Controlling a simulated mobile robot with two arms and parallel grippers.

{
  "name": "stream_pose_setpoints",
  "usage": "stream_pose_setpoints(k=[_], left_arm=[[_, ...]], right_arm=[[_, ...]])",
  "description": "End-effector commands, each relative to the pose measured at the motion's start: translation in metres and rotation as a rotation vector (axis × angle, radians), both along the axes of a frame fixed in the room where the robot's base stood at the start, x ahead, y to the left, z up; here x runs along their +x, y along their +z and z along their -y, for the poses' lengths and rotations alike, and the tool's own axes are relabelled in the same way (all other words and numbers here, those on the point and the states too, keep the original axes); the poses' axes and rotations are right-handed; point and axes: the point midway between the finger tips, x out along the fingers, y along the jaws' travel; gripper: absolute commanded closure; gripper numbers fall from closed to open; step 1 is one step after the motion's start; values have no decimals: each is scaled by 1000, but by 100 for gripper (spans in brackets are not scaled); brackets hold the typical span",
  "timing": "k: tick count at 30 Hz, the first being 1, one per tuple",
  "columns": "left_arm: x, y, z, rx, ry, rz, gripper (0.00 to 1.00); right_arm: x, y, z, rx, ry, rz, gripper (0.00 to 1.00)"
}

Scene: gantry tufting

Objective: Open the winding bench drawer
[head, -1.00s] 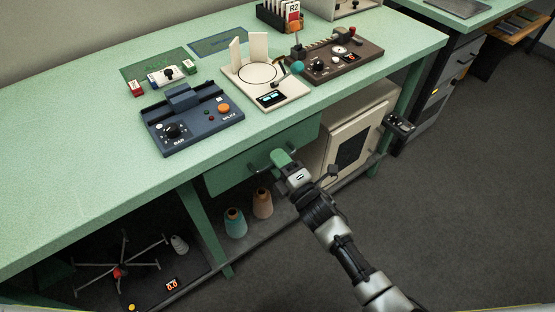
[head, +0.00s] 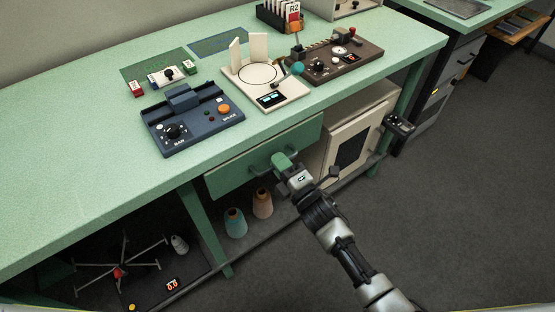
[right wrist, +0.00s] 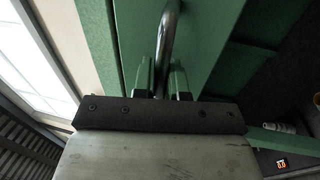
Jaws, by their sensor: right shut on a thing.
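The green drawer (head: 237,175) is set under the top of the green winding bench (head: 85,205). Its front stands slightly out from the bench, and I cannot see inside it. Its metal bar handle (head: 257,172) is partly hidden by my right gripper (head: 282,162). My right gripper is shut on the handle. In the right wrist view, the curved handle (right wrist: 171,38) runs between the two fingers of my right gripper (right wrist: 162,78), against the green drawer front (right wrist: 205,40). My left gripper is not in view.
Two yarn cones, teal (head: 235,222) and tan (head: 262,203), stand on the shelf below the drawer. A cream cabinet (head: 375,115) is to the right. A blue splicer (head: 190,125) and other devices sit on the bench top. The floor at right is clear.

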Motion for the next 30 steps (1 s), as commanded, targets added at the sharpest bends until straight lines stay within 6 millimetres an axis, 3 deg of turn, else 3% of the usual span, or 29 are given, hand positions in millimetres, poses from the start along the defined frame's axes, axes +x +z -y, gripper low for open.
stream_pose_setpoints(k=[8, 21, 30], left_arm=[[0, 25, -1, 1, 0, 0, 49], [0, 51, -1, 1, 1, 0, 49], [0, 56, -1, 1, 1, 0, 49]], right_arm=[[-51, 1, 36, -5, -1, -9, 100], [-165, 0, 119, -4, -1, -9, 100], [-212, -1, 153, -3, 0, -6, 100]])
